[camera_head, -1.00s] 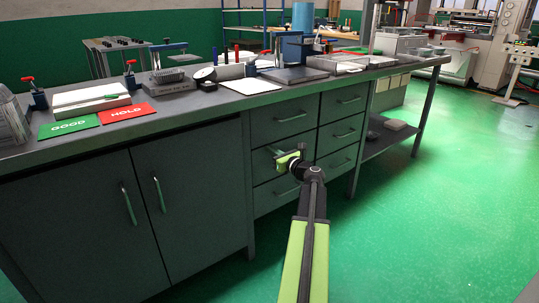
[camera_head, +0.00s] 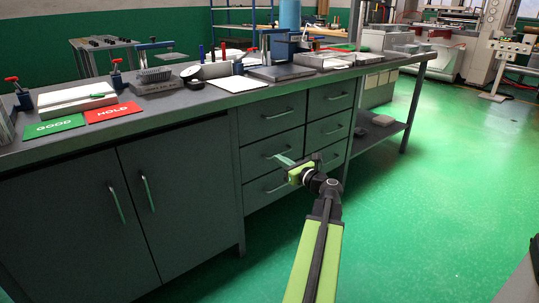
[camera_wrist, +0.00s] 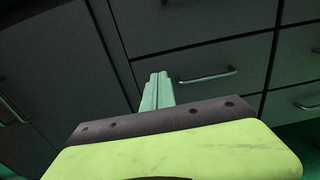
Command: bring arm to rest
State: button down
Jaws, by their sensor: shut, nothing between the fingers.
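My gripper (camera_head: 283,158) is in front of the drawer fronts of the workbench (camera_head: 262,118), below the bench top. In the wrist view my gripper's two pale green fingers (camera_wrist: 158,90) lie side by side, shut, with nothing between them. My lime-green arm reaches up from the bottom right of the head view. I cannot tell how far the fingertips are from the drawer fronts.
Drawer handles (camera_head: 277,114) stick out near my gripper; one handle (camera_wrist: 207,76) shows close in the wrist view. A green GOOD card (camera_head: 55,127) and a red HOLD card (camera_head: 113,112) lie on the bench top. Open green floor (camera_head: 440,200) is at right.

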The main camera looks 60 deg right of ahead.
jog(key=shift+s+a, duration=0.2)
jog(key=shift+s, duration=0.45)
jog(key=w+a+f+n+g+y+p, duration=0.2)
jog(key=w+a+f+n+y, duration=0.15)
jog(key=w+a+n, duration=0.65)
jog(key=w+a+f+n+g+y+p, duration=0.25)
jog(key=w+a+n+y, duration=0.35)
jog(key=a, duration=0.8)
jog(key=w+a+f+n+g+p, duration=0.1)
jog(key=a+f+n+g+p, duration=0.15)
jog(key=a+n+g, duration=0.7)
jog(key=w+a+f+n+p, duration=0.2)
jog(key=a+f+n, duration=0.2)
jog(key=a, duration=1.3)
jog(key=s+a+n+g+h+p, duration=0.3)
jog(key=s+a+n+h, duration=0.25)
jog(key=a+n, duration=0.5)
notch_tip(320, 180, up, 38)
jog(key=y+p, duration=0.1)
jog(key=p, duration=3.6)
jog(key=shift+a+m, duration=0.15)
jog(key=shift+m, duration=0.25)
